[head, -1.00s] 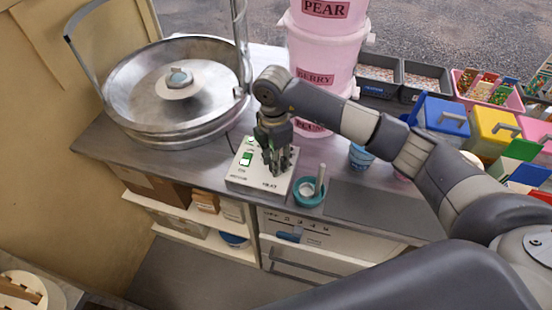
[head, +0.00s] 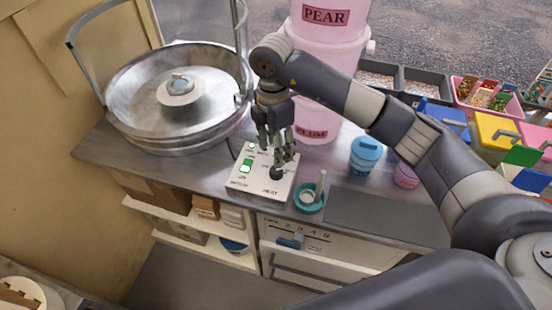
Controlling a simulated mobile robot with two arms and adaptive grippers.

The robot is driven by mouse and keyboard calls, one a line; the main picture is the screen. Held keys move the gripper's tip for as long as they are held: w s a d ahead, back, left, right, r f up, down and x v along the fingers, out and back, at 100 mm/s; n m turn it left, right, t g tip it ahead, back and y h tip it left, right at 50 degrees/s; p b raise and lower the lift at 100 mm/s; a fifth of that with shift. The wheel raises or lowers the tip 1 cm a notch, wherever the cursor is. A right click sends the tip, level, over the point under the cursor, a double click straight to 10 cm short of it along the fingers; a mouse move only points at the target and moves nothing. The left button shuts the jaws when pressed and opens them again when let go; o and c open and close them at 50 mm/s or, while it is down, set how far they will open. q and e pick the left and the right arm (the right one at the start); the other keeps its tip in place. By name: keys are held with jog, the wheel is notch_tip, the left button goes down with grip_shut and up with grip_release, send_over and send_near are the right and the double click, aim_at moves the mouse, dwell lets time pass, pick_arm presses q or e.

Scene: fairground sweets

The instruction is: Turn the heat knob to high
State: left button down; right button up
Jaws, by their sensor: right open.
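The white control box (head: 243,181) sits on the metal counter, right of the candy-floss pan. The dark heat knob (head: 277,173) is on its right side, above the printed word HEAT. A green lit switch (head: 246,166) is on its left side. My right gripper (head: 278,157) points down just above and behind the knob. Its jaws are open and hold nothing. The marks around the knob are too small and partly covered, so I cannot tell its setting. My left gripper is not in view.
A large metal pan (head: 125,90) stands at the left. A teal bowl (head: 309,197) with a grey stick in it is close right of the box. A pink tub stack (head: 318,85) rises behind. A blue tub (head: 365,155) stands further right.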

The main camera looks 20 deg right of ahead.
notch_tip(320, 180, up, 4)
jog(key=shift+w+r, duration=0.1)
dwell(0.6)
